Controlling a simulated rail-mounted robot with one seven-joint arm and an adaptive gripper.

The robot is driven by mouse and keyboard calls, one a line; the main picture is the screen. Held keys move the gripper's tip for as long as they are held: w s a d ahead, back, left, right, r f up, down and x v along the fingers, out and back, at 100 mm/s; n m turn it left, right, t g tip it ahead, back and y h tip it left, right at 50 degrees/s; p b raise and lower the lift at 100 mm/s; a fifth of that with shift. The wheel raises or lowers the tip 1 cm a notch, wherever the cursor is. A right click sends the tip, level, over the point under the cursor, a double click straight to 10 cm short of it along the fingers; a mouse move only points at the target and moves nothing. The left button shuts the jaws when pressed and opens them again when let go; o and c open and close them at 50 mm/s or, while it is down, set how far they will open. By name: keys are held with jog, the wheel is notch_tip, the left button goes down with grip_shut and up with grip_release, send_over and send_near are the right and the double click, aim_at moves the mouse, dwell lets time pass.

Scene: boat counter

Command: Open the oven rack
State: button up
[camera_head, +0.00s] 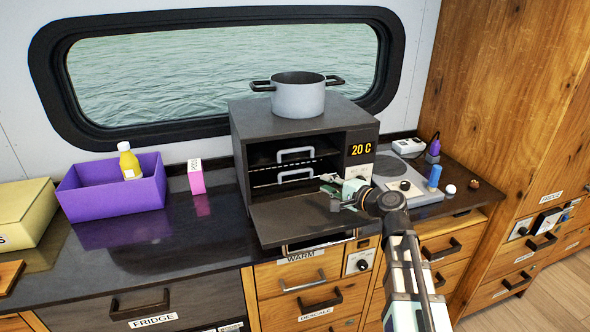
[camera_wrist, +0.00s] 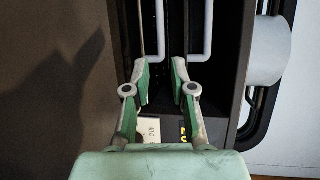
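The oven (camera_head: 240,130) stands on the counter with its door (camera_head: 295,220) folded down in front. Inside, two wire racks show, one above the other. The upper rack has a pale handle (camera_head: 295,151), and the lower rack has a similar handle (camera_head: 296,175). Both handles are also in the wrist view, the upper one (camera_wrist: 208,30) on the right and the lower one (camera_wrist: 160,30) near the middle. My gripper (camera_head: 330,193) is open above the door, at the right of the opening. In the wrist view its fingertips (camera_wrist: 161,68) appear either side of the lower handle's end; contact cannot be told.
A grey pot (camera_head: 298,98) stands on top of the oven. The oven's right wall and display (camera_head: 361,149) are close to my gripper. A purple box (camera_head: 110,205) and a pink carton (camera_head: 196,177) are to the left.

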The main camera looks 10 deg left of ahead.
aim_at(299, 172)
jog(key=p+x, duration=0.4)
jog(key=x, duration=1)
jog(key=shift+w+a+f, duration=0.15)
jog(key=shift+w+a, duration=0.05)
jog(key=shift+a, duration=0.05)
grip_shut()
